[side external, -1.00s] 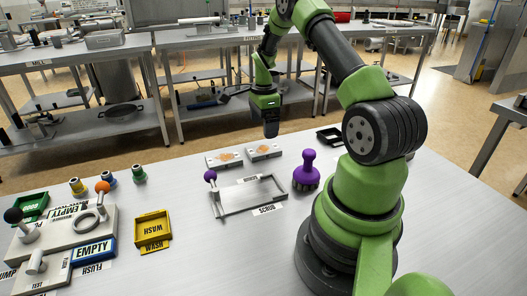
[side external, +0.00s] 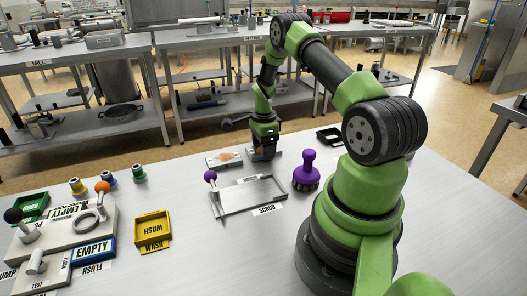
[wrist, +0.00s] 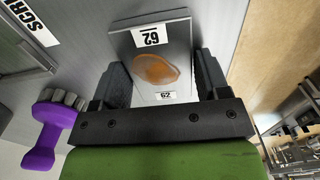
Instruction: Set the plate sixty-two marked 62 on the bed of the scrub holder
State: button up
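The plate sixty-two (wrist: 180,35) is a grey block with an orange-brown stain and two labels marked 62 in the wrist view. My gripper (wrist: 160,75) is open, with one finger on each side of the plate; I cannot tell whether either touches it. In the side view my gripper (side external: 264,157) is low over the right-hand plate and hides most of it. The scrub holder (side external: 250,208) is a grey frame with a purple knob and an empty bed; its corner (wrist: 22,62) shows at the wrist view's left.
Another stained plate (side external: 223,159) lies just left of my gripper. A purple-handled brush (side external: 306,172) stands right of the holder. A black frame (side external: 329,136) lies behind it. A yellow wash tray (side external: 153,230) and the fixture with an orange knob (side external: 102,187) are at left.

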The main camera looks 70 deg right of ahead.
jog(key=c, duration=0.6)
notch_tip(320, 180, up, 10)
jog(key=a, duration=0.1)
send_over(258, 191)
notch_tip(258, 191, down, 4)
jog(key=shift+s+f, duration=0.1)
jog(key=shift+f, duration=2.45)
